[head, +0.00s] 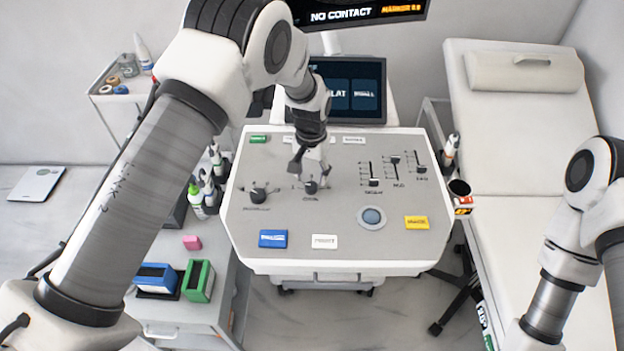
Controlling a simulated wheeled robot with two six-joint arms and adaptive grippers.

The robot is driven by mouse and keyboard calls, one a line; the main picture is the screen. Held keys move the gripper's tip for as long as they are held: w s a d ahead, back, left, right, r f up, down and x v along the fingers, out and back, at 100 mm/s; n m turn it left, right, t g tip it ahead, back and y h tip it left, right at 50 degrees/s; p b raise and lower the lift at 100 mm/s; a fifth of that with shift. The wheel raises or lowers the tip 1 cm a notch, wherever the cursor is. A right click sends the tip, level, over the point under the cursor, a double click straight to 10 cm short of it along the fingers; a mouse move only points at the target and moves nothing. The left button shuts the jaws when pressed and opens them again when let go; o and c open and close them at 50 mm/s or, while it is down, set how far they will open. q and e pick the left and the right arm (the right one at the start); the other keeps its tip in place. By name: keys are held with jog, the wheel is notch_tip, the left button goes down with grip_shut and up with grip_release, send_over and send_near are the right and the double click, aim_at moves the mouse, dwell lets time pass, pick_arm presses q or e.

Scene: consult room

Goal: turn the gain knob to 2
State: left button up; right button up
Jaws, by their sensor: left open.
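The gain knob (311,187) is a small dark knob on the grey panel of the white console (340,225), with a short printed label below it too small to read surely. My left gripper (310,174) points down over this knob from behind. Its fingers are spread, one on the left and one towards the right of the knob. I cannot tell whether they touch it. The gripper hides part of the dial marks, so the knob's setting cannot be read. My right arm shows at the right edge, but its gripper is out of view.
A second dark knob (258,194) stands just left. Bottles (196,200) stand left of the console; an exam couch (510,145) is right.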

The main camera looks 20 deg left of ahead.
aim_at(311, 186)
pick_arm(q)
notch_tip(311, 186, down, 4)
jog(key=shift+w+f+p, duration=0.1)
jog(key=shift+w+p, duration=0.05)
jog(key=shift+p, duration=0.25)
jog(key=shift+c, duration=0.4)
grip_shut()
jog(key=shift+m, duration=0.5)
jog(key=m, duration=0.2)
jog(key=shift+m, duration=0.3)
jog(key=shift+m+b, duration=0.3)
jog(key=shift+m, duration=1.9)
